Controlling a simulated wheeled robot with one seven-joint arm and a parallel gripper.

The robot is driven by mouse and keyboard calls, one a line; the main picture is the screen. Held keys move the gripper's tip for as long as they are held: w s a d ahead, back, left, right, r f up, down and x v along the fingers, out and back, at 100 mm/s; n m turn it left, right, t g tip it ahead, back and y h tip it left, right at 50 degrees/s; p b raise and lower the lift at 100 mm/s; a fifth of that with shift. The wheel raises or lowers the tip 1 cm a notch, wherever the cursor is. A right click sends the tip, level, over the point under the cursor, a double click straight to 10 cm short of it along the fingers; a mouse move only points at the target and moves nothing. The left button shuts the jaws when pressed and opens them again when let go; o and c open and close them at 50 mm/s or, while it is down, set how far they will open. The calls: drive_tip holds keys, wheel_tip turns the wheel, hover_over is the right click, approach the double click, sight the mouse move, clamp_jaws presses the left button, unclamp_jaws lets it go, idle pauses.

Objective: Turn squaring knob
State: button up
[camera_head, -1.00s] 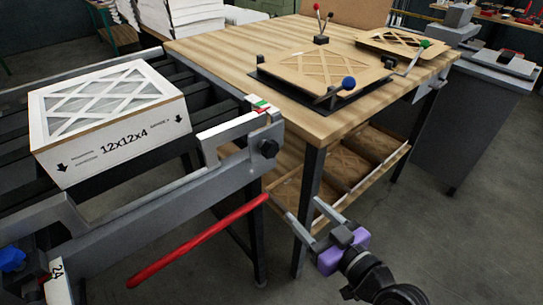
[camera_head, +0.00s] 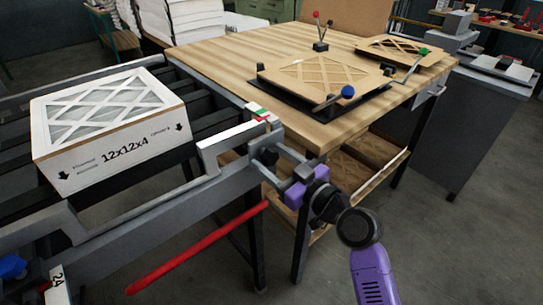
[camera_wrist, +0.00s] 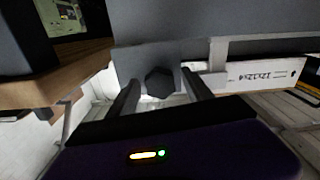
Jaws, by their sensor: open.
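The black squaring knob (camera_head: 268,156) sits on the outer side of the grey metal rail of the conveyor, at its right end. In the wrist view the knob (camera_wrist: 160,84) is straight ahead, faceted and dark, in front of a grey plate. My gripper (camera_head: 277,163) is at the knob, with its two fingers reaching toward the rail. In the wrist view my gripper (camera_wrist: 161,88) is open, one finger on each side of the knob. Gaps show between the fingers and the knob. Whether the fingertips reach past the knob's face is hard to tell.
A boxed filter (camera_head: 112,130) marked 12x12x4 lies on the conveyor rollers. A red bar (camera_head: 197,248) slants below the rail. A wooden table (camera_head: 222,62) with cardboard frames stands behind. A red, white and green marker (camera_head: 259,113) is above the knob. Open floor lies right.

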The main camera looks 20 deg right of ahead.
drive_tip(key=shift+w+a, duration=0.1)
drive_tip(key=shift+w, duration=0.2)
clamp_jaws()
